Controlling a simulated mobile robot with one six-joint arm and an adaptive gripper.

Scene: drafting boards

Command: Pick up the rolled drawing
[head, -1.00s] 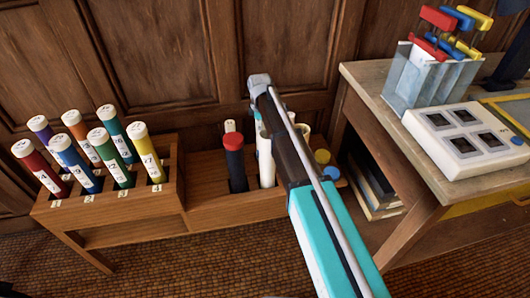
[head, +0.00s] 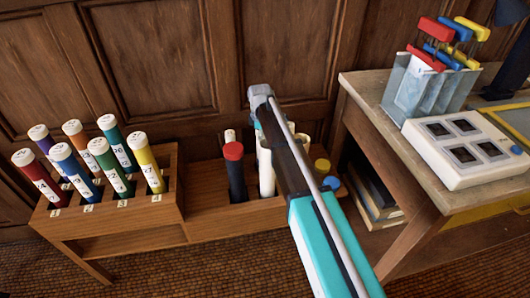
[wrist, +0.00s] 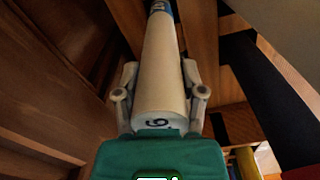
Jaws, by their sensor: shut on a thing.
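In the wrist view my gripper (wrist: 160,75) is shut around a pale cream rolled drawing (wrist: 158,98), with one finger on each side. A dark number, a 6 or a 9, shows on its near end. A blue band shows at its far end. In the head view my arm covers the gripper. White roll-like shapes (head: 266,172) show beside and behind the arm at the wooden rack, but I cannot tell which one is held.
The wooden rack (head: 205,228) also holds a red-capped dark tube (head: 236,175) and yellow- and blue-capped ones. Numbered coloured tubes (head: 115,180) stand at left. At right a table (head: 365,105) bears a white device (head: 465,150) and a grey holder (head: 408,92). Wood panelling is close behind.

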